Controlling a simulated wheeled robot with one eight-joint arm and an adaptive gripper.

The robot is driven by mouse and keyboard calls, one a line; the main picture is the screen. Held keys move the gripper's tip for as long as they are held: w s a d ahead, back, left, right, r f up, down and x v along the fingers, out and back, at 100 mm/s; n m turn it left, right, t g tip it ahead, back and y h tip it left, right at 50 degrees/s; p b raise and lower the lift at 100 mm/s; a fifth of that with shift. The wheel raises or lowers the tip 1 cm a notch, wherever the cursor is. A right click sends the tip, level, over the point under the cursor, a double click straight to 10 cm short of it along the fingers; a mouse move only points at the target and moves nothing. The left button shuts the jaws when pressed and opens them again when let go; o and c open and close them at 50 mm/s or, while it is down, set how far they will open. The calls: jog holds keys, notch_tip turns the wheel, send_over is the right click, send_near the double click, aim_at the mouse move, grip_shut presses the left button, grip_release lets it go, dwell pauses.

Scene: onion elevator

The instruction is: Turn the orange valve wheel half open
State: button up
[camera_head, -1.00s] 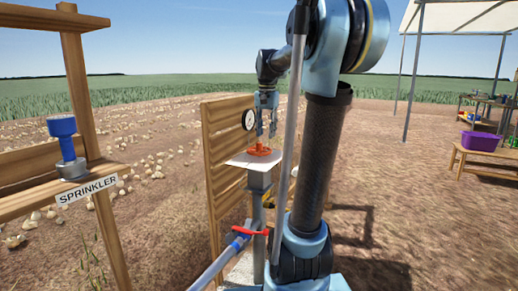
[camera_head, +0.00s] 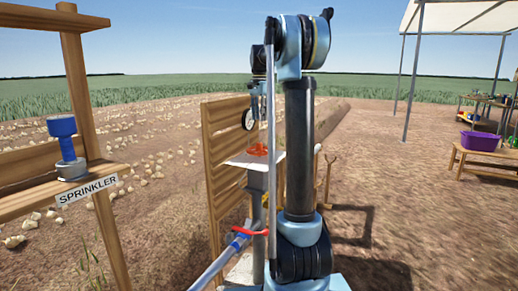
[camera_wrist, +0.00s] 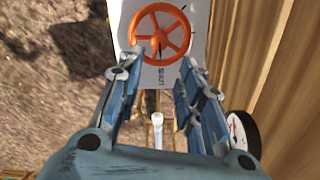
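The orange valve wheel (camera_head: 257,149) lies flat over a white plate (camera_head: 240,161) on a post, beside a wooden slatted panel. In the wrist view the fingertips sit just below the wheel's near rim; I see no clear contact. In the head view my gripper (camera_head: 258,112) hangs above the wheel, partly hidden by my arm.
A round gauge (camera_head: 248,119) is on the wooden panel (camera_head: 222,150), close to my gripper; it also shows in the wrist view (camera_wrist: 243,132). A pipe with a red lever (camera_head: 249,232) runs below. A sprinkler shelf (camera_head: 60,188) stands left, a bench with a purple tub (camera_head: 479,142) right.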

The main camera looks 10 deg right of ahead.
aim_at(259, 145)
notch_tip(259, 145, down, 15)
jog(key=shift+f, duration=0.1)
dwell(0.4)
jog(key=shift+c, duration=0.3)
jog(key=c, duration=0.7)
